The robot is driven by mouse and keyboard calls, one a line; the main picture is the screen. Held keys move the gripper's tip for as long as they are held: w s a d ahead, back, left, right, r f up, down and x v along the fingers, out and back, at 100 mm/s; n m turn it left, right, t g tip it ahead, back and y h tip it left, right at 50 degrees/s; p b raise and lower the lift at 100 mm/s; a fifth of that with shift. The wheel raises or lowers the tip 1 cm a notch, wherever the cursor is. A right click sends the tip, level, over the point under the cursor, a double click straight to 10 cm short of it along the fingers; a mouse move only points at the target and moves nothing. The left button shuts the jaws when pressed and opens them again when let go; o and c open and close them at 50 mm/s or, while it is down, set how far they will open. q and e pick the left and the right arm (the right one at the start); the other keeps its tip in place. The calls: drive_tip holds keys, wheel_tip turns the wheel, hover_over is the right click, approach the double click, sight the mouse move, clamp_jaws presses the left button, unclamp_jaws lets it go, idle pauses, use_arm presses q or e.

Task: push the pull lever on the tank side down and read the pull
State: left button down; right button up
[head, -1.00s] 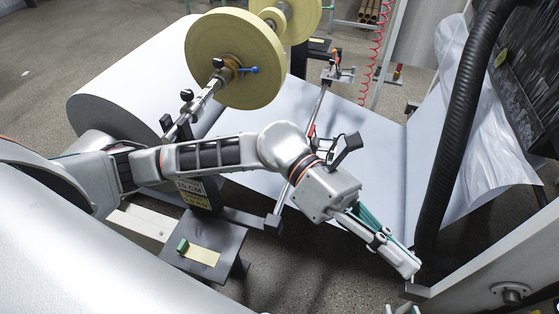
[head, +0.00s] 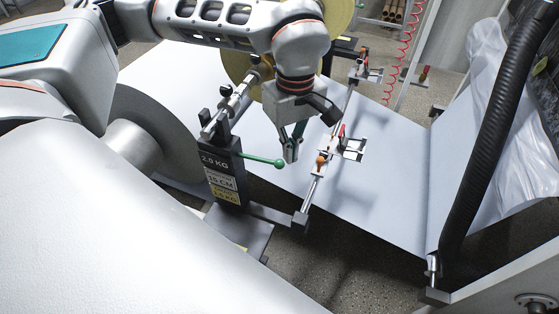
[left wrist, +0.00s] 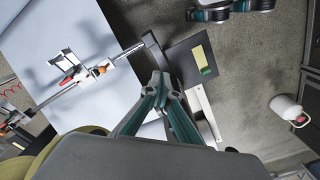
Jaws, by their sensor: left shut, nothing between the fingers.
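The pull lever with its green rod and round green knob (head: 280,163) sticks out to the right from a dark post (head: 223,172) in the head view. The post carries labels reading 2.0 KG, 15 CM and a partly legible yellow one. My left gripper (head: 291,157) is shut and empty, fingers pointing down, beside the knob at its upper right. I cannot tell whether it touches the knob. In the left wrist view the shut fingers (left wrist: 161,82) show over the floor and web; the lever cannot be made out there. My right gripper is not in view.
A steel bar with clamps (head: 320,165) runs right of the post above the white paper web (head: 390,185). A black hose (head: 490,140) hangs at the right. A dark plate with a yellow patch (left wrist: 203,62) shows in the left wrist view.

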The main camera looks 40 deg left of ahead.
use_arm(q)
drive_tip(key=a, duration=0.1)
drive_tip(key=w+a+r, duration=0.1)
drive_tip(key=shift+w+a+r+t+y, duration=0.1)
drive_tip(key=shift+a+r+t+y, duration=0.1)
drive_tip(key=shift+a+t+y, duration=0.2)
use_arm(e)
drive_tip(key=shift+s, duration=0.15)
use_arm(q)
drive_tip(key=shift+f, duration=0.1)
